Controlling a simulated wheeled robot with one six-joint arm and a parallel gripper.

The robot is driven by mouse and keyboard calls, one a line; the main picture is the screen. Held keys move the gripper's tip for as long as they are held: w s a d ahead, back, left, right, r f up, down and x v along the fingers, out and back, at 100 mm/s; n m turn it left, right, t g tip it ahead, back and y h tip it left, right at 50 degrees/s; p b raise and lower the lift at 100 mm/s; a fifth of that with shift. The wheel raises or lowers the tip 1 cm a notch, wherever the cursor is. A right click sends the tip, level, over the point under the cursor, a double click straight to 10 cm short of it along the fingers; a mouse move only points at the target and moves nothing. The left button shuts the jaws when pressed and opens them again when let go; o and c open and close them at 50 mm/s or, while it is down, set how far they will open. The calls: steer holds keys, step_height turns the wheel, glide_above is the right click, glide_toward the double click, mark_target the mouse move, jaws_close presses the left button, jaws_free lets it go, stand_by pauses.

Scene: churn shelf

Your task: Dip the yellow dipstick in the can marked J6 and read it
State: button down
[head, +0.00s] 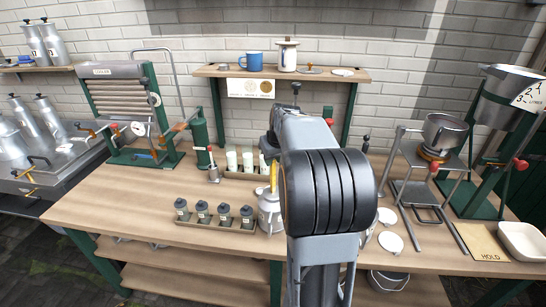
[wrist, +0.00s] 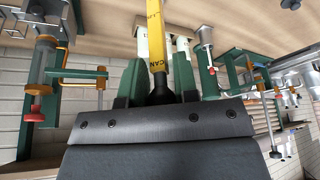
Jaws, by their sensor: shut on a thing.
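The yellow dipstick (wrist: 155,40) is in my gripper (wrist: 158,88), between its two green fingers. Its black end is at the fingers, and the letters "CAN" show on the yellow strip. In the head view a short piece of the yellow dipstick (head: 273,178) shows just left of my arm, above a pale metal can (head: 269,209) on the bench. I cannot tell whether its tip is inside that can. My arm hides part of the can and my gripper. No J6 mark is readable on any can.
A tray (head: 215,224) of several small dark-capped bottles stands left of the can. Metal cans (head: 46,42) stand on the left shelf, with more below. Flat lids (head: 389,241) lie right of my arm.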

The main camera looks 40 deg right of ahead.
mark_target(274, 182)
steer(key=shift+f+b, duration=3.85)
steer(key=shift+f, duration=1.25)
steer(key=shift+f+b, duration=0.4)
steer(key=shift+f, duration=0.1)
step_height(274, 182, up, 19)
steer(key=p, duration=1.4)
